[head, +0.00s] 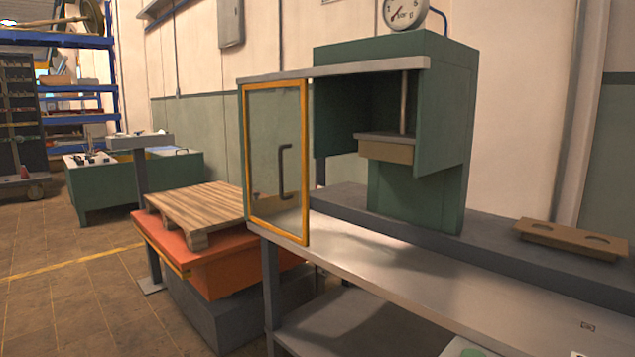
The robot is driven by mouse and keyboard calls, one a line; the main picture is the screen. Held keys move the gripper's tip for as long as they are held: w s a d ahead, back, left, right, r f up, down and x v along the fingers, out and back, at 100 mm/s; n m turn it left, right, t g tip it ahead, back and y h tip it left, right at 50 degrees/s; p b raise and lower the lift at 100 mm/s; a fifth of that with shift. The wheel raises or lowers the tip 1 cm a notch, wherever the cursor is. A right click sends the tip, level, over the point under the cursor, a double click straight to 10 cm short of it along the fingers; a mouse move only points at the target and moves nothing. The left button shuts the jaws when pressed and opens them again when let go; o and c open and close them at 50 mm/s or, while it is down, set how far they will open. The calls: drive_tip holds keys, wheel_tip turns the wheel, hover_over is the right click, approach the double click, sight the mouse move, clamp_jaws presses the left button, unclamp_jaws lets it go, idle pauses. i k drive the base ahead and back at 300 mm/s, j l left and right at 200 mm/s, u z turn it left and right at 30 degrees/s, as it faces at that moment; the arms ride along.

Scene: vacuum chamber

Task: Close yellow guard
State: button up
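The yellow guard (304,165) is a clear panel in a yellow frame with a dark vertical handle (284,172) on it. It stands at the left end of a grey rail (340,74) that runs to the green machine (450,140). The guard is to the left of the machine's front opening, and the opening is uncovered, with a rod and a tan block (386,150) visible inside. My gripper is not in view.
A grey bench (400,275) runs below the guard and machine. A tan tray with round recesses (570,240) lies on the right. An orange lift table (220,265) with a wooden pallet (195,205) stands behind left. Open floor (70,300) lies at left.

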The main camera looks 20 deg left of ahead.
sight(304, 241)
drive_tip(key=u, duration=1.35)
